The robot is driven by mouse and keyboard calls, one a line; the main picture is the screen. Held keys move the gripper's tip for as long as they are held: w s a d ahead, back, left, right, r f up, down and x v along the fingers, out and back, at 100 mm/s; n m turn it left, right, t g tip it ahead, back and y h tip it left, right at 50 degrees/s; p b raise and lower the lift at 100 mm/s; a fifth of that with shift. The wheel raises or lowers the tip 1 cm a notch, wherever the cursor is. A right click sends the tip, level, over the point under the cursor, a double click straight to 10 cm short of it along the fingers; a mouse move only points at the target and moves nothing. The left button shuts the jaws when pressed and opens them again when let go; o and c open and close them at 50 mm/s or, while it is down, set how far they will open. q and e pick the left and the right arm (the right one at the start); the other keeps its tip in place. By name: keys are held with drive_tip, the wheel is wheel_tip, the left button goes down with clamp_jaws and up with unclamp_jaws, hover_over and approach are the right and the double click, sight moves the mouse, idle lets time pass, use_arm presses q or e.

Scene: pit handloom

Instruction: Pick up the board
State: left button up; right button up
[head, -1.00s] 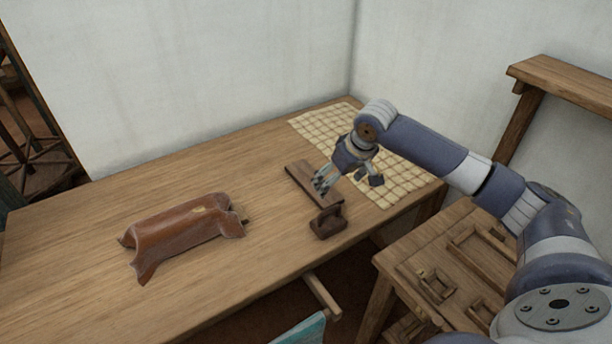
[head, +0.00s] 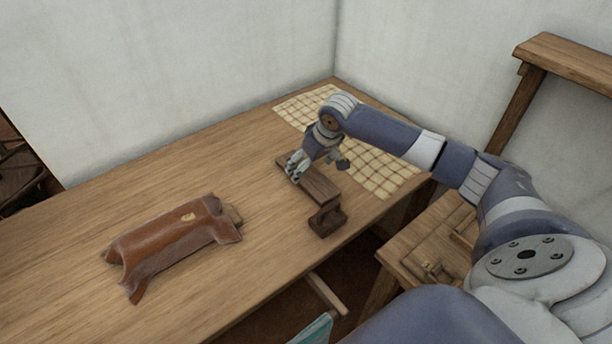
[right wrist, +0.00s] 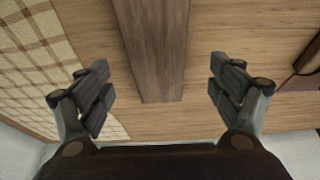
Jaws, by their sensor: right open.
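The board (head: 322,187) is a flat dark brown plank lying on the wooden table, left of the checked cloth in the head view. In the right wrist view the board (right wrist: 152,45) comes in from the top and its end lies between my fingers. My right gripper (head: 318,166) is open over the far part of the board. In the right wrist view the open gripper (right wrist: 162,88) has one finger on each side of the board, with gaps between. I cannot tell its exact height above the table. My left gripper is not in view.
A small dark wooden tool (head: 327,220) stands at the board's near end. A brown leather bundle (head: 175,245) lies on the table (head: 90,215) to the left. The checked cloth (head: 385,182) lies at the right end. White walls stand behind. The table's middle is clear.

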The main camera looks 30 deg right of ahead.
sight(306, 174)
drive_tip(key=x, duration=0.3)
drive_tip(key=shift+s+d+f, duration=0.1)
drive_tip(key=shift+d+f, duration=0.1)
drive_tip(key=shift+f, duration=0.15)
drive_tip(key=shift+w+f, duration=0.25)
drive_tip(key=shift+f, duration=0.15)
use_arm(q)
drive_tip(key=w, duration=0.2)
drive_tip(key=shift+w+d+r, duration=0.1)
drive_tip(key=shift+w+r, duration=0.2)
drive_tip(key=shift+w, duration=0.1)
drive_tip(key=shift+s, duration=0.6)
use_arm(e)
drive_tip(key=shift+r, duration=0.1)
drive_tip(key=c, duration=1.3)
